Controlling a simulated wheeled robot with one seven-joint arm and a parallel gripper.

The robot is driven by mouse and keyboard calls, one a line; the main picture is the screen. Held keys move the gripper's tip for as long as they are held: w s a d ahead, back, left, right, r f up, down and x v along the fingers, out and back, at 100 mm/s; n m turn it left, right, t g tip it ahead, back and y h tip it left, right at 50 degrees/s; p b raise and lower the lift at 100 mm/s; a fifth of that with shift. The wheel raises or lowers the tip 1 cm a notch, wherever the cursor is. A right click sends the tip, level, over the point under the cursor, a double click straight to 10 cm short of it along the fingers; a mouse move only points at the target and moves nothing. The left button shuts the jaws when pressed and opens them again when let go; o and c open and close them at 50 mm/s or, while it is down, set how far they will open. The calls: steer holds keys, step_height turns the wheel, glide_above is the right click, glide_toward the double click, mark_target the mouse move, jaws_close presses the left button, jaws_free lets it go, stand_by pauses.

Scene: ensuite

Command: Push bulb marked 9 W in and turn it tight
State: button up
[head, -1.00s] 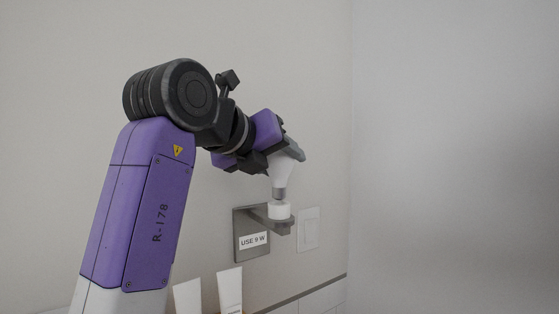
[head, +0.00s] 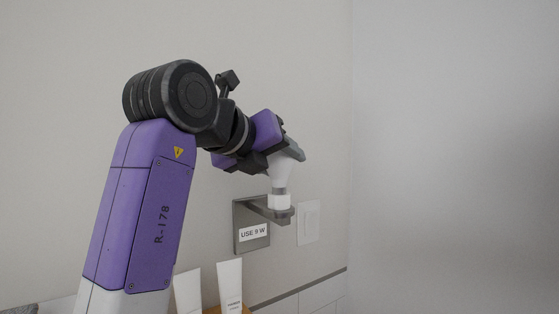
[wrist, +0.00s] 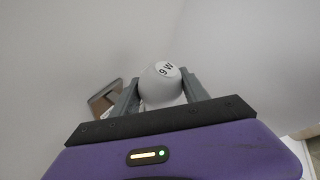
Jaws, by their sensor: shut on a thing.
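My gripper (head: 287,158) is shut on a white bulb (head: 281,176). In the wrist view the bulb (wrist: 160,88) sits between the two grey fingers (wrist: 160,95), and its label reads 9 W. In the head view the bulb points down with its metal base at the white socket (head: 279,201). Only a little of the metal base shows above the socket; how far it sits inside is hidden. The socket stands on a grey bracket on a wall plate (head: 241,215) with a label reading USE 9 W (head: 253,233).
A white wall switch (head: 308,222) is right of the bracket. Two white tubes (head: 229,285) stand below, left of the bracket, one beside a wooden-coloured object (head: 212,310). The room's corner and a bare wall (head: 450,150) lie to the right.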

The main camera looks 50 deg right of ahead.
steer(key=shift+f+b, duration=0.45)
steer(key=shift+f, duration=0.15)
steer(key=shift+r+g+p, duration=0.1)
steer(key=shift+g+p, duration=0.2)
steer(key=shift+g, duration=0.1)
steer(key=shift+m+g+p, duration=0.65)
steer(key=shift+m+g, duration=0.15)
steer(key=shift+m, duration=0.2)
steer(key=shift+m+g, duration=0.4)
steer(key=shift+g, duration=0.1)
steer(key=shift+f+b, duration=0.3)
steer(key=shift+b, duration=0.05)
steer(key=shift+m+g+b, duration=0.3)
steer(key=shift+g+b, duration=0.2)
steer(key=shift+b, duration=0.85)
steer(key=shift+s+d+m+b, duration=0.1)
steer(key=shift+m+b, duration=0.2)
steer(key=shift+b, duration=0.65)
